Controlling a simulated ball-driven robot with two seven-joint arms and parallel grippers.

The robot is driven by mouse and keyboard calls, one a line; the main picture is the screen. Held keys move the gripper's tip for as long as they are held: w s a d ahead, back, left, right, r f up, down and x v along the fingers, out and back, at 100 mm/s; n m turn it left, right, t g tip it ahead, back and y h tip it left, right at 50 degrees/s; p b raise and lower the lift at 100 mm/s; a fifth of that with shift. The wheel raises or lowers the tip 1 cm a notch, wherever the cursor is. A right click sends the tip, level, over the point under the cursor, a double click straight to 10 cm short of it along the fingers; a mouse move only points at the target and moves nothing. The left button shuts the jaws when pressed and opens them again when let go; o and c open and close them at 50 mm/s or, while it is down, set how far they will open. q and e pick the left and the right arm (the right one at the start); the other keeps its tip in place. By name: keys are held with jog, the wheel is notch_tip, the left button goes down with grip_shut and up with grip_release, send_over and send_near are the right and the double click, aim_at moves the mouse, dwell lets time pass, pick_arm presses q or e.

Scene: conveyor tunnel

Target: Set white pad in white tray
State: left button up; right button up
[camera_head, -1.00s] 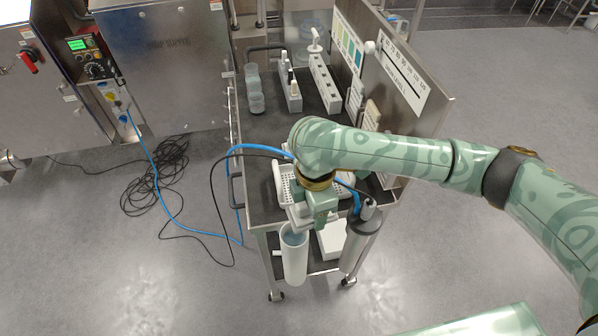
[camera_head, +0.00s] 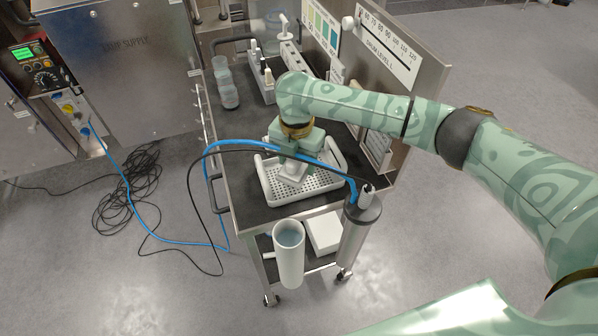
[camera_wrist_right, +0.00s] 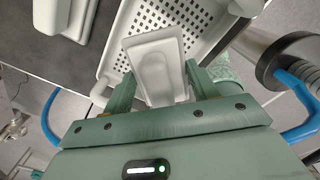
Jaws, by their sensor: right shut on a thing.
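The white tray (camera_head: 318,186) has a perforated floor and raised rims, and sits at the near end of the dark cart top. It also shows in the right wrist view (camera_wrist_right: 205,22). My right gripper (camera_head: 290,160) is over the tray, pointing down. In the right wrist view my right gripper (camera_wrist_right: 160,92) is shut on the white pad (camera_wrist_right: 150,46), with one finger on each side of its raised grip. The pad (camera_head: 292,179) shows below the gripper, within the tray's outline. I cannot tell whether it touches the tray floor. My left gripper is not in view.
A white tube (camera_head: 289,258) hangs at the cart's front. Stacked clear cups (camera_head: 225,85) and bottle racks stand farther back. A steel panel (camera_head: 400,65) bounds the right.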

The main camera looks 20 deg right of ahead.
aim_at(300, 169)
jog(key=shift+w+d+f, duration=0.35)
jog(key=shift+w+f, duration=0.05)
jog(key=shift+f, duration=0.2)
jog(key=f+b, duration=0.1)
jog(key=f, duration=0.1)
jog(key=f+b, duration=0.1)
jog(key=f, duration=0.1)
jog(key=shift+w+d+b, duration=0.25)
jog(key=shift+b, duration=0.05)
jog(key=shift+r, duration=0.15)
jog(key=o, duration=1.2)
jog(key=shift+c, duration=0.2)
notch_tip(300, 169, up, 12)
jog(key=p, duration=0.5)
